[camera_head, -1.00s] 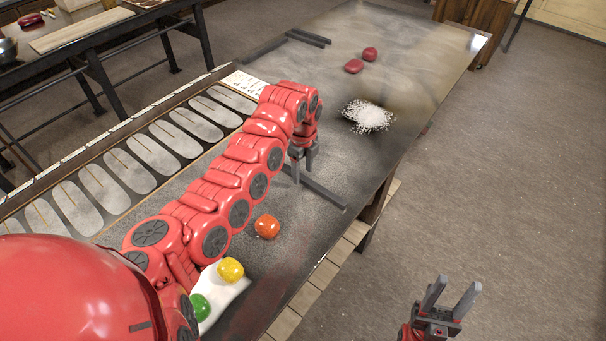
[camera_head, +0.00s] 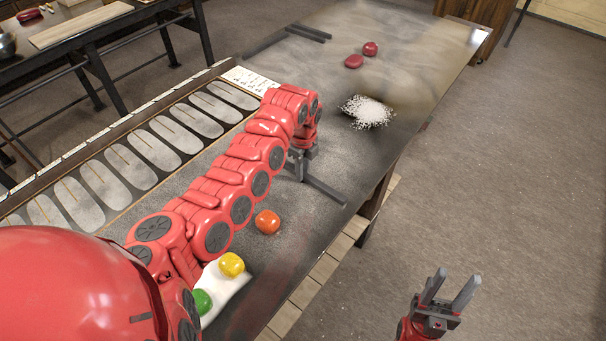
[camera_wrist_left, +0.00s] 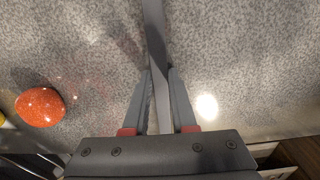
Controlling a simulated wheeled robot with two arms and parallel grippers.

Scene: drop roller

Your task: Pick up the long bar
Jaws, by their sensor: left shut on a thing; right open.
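The long bar (camera_head: 326,190) is a thin dark grey strip on the grey table, near its right edge. My left gripper (camera_head: 298,170) is down at the bar and shut on it, part way along its length. In the left wrist view the bar (camera_wrist_left: 154,35) runs between the two fingers (camera_wrist_left: 160,95) and up out of the frame. I cannot tell any gap between bar and table. My right gripper (camera_head: 448,292) is open and empty, out over the floor to the right of the table.
An orange lump (camera_head: 267,222), a yellow one (camera_head: 231,264) and a green one (camera_head: 201,302) are near my left arm. White powder (camera_head: 367,112), two red lumps (camera_head: 354,61) and dark bars (camera_head: 308,33) lie further back. A rack of oval slots (camera_head: 150,150) borders the left.

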